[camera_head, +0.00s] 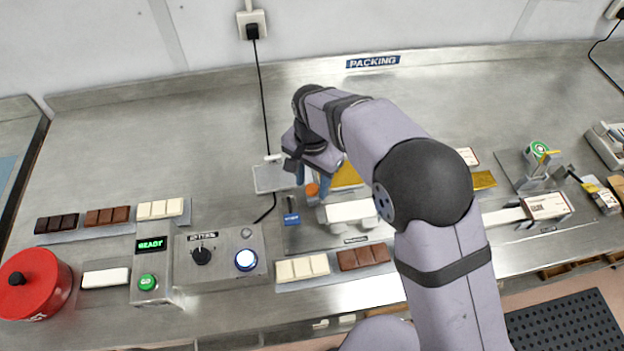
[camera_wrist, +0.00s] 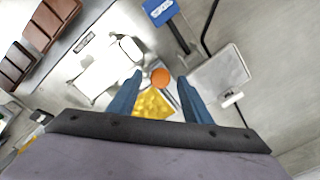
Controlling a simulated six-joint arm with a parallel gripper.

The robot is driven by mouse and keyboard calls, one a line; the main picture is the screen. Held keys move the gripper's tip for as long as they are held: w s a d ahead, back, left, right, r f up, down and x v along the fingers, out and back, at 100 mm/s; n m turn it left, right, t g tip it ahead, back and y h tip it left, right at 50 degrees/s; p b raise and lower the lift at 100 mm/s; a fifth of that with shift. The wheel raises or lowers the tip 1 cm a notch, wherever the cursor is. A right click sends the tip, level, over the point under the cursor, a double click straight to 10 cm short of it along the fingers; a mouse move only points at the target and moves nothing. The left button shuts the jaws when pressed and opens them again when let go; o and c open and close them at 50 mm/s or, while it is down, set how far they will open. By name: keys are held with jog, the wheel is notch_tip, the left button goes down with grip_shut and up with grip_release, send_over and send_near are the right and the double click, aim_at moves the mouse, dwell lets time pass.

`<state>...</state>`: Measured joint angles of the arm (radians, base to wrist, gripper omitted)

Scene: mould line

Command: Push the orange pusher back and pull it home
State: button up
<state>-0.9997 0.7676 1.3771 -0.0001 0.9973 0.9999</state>
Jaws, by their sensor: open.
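The orange pusher shows as a round orange knob (camera_head: 312,190) on the machine plate in the head view, just under my gripper. In the wrist view the knob (camera_wrist: 160,77) lies between my two blue fingertips, with a gap on each side. My gripper (camera_wrist: 160,83) is open and empty, pointing down at the knob; it also shows in the head view (camera_head: 313,183). I cannot tell how far the fingertips are above or around the knob. The lower part of the pusher is hidden.
A white block-like machine part (camera_head: 350,211) stands right beside the knob. A blue-handled lever (camera_head: 291,219) is to its left, and a grey flat plate (camera_head: 268,179) lies behind it. Gold sheet (camera_wrist: 152,104) lies close by. Chocolate bars (camera_head: 364,257) lie in front.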

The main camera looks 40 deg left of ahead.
jog(key=shift+f, duration=0.35)
grip_shut()
jog(key=shift+w+a+r+p, duration=0.15)
jog(key=shift+w+a+p, duration=1.45)
jog(key=shift+w+a, duration=1.55)
jog(key=shift+r, duration=0.1)
jog(key=shift+c, duration=1.6)
grip_release()
jog(key=shift+a, duration=0.1)
jog(key=o, duration=0.3)
jog(key=shift+w+f, duration=0.1)
jog(key=shift+f, duration=0.1)
jog(key=shift+r, duration=0.1)
